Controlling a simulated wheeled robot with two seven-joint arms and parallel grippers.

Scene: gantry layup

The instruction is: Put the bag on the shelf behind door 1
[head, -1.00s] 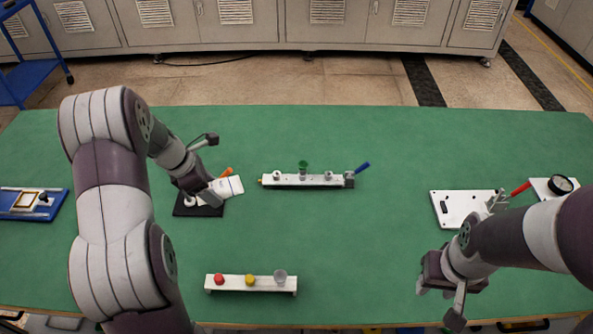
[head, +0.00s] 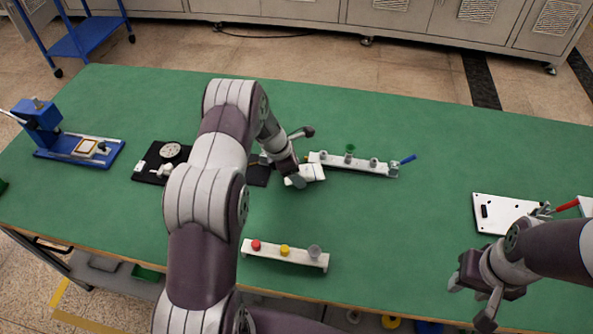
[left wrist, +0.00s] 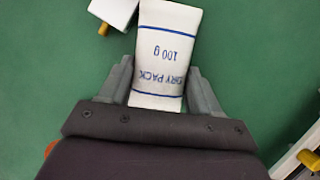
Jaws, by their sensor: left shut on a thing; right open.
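The bag is a small white pack with blue lines and "DRY PACK 100 g" print. It is between the fingers of my left gripper in the left wrist view (left wrist: 160,60). In the head view the bag (head: 308,173) shows over the green table, by the left end of the white rack. My left gripper (left wrist: 160,88) is shut on the bag's near end. My right gripper (head: 470,303) is open and empty over the table's right front part. Grey cabinets (head: 420,45) with doors stand behind the table. No door number or shelf inside is readable.
A white rack (head: 335,161) with a green funnel stands beside the bag. A rack with red and yellow caps (head: 290,257) is nearer. A blue press (head: 45,130), black plates and a white plate (head: 500,214) are on the table (head: 410,235). A blue cart (head: 85,40) stands behind left.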

